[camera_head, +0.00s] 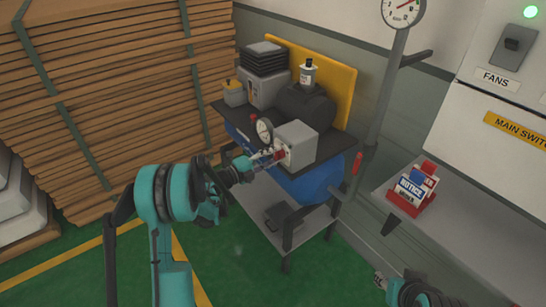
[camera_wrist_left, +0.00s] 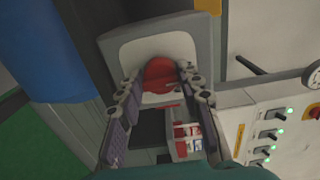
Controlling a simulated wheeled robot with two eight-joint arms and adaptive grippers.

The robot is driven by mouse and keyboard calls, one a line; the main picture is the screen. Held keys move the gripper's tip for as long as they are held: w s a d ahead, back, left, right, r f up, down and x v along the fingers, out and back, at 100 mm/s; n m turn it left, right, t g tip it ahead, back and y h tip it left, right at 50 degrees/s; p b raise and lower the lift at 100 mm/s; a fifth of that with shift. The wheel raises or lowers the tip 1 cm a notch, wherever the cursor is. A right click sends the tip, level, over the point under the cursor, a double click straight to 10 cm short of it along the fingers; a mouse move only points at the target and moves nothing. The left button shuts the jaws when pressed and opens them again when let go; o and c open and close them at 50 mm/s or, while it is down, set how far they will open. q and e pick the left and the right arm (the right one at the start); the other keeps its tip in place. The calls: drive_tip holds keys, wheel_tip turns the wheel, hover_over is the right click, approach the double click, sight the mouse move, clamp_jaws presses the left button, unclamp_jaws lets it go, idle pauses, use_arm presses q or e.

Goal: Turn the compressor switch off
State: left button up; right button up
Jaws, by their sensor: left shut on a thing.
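The compressor has a blue tank (camera_head: 320,180) under a dark top plate, with a grey switch box (camera_head: 297,142) at its front right. A red switch (camera_head: 281,154) sits on the face of the box. In the left wrist view the red switch (camera_wrist_left: 160,74) lies between the fingers, against the pale box face. My left gripper (camera_head: 272,157) reaches the box from the left and is shut on the red switch; its fingers partly cover it. My right gripper (camera_head: 380,281) is at the lower right, away from the compressor; its jaw state is unclear.
A round gauge (camera_head: 265,131) stands close by the left gripper. Stacked brown boards (camera_head: 100,100) fill the left. A grey bench (camera_head: 440,225) at right carries a red holder with notice cards (camera_head: 413,190). A white switch panel (camera_head: 500,130) is on the right wall. Green floor is clear in front.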

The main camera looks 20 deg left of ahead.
idle(0.4)
use_arm(q)
drive_tip(key=o, duration=1.2)
drive_tip(key=shift+c, duration=0.2)
drive_tip(key=v, duration=1.2)
